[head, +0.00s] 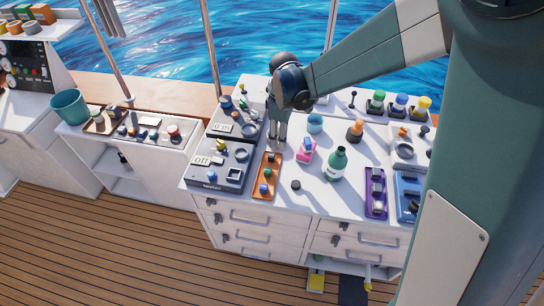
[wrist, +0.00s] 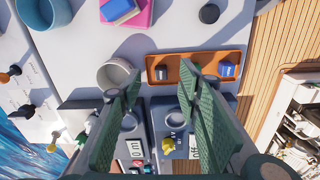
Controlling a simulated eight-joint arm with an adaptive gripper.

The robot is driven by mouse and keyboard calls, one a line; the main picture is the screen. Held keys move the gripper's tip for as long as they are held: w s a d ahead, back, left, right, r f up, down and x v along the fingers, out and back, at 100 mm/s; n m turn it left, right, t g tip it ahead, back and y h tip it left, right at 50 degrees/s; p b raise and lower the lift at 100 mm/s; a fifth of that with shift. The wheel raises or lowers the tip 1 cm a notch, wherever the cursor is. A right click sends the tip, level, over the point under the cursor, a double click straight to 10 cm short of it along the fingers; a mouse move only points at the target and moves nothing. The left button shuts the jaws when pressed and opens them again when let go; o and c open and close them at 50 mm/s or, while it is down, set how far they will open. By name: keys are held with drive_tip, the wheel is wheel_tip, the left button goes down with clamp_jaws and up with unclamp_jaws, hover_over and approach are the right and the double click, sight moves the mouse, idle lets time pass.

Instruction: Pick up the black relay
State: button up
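In the wrist view a small dark block (wrist: 161,72), which looks like the black relay, sits at the left end of an orange tray (wrist: 180,60). A blue block (wrist: 228,69) is at the tray's other end. In the head view the orange tray (head: 258,191) lies on the white counter. My gripper (wrist: 161,84) is open and empty, its two green padded fingers pointing toward the tray. In the head view my gripper (head: 277,132) hangs over the counter just behind the tray. A finger hides part of the tray's middle.
A black round piece (head: 296,185), a green bottle (head: 336,164) and a pink-and-blue item (head: 306,150) stand right of the tray. A switch panel (head: 205,175) is left of it. A pale round cup (wrist: 118,73) is close to my left finger in the wrist view.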

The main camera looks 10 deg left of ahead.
sight(274, 155)
drive_tip(key=shift+n, duration=0.6)
drive_tip(key=shift+w+a+f, duration=0.1)
drive_tip(key=shift+a+f, duration=0.6)
drive_tip(key=shift+f, duration=0.2)
drive_tip(key=shift+w+a+f, duration=0.1)
drive_tip(key=shift+a+f, duration=0.6)
drive_tip(key=shift+f, duration=0.15)
drive_tip(key=shift+f, duration=1.3)
drive_tip(key=shift+d+f, duration=0.15)
drive_tip(key=shift+f, duration=2.45)
drive_tip(key=c, duration=1)
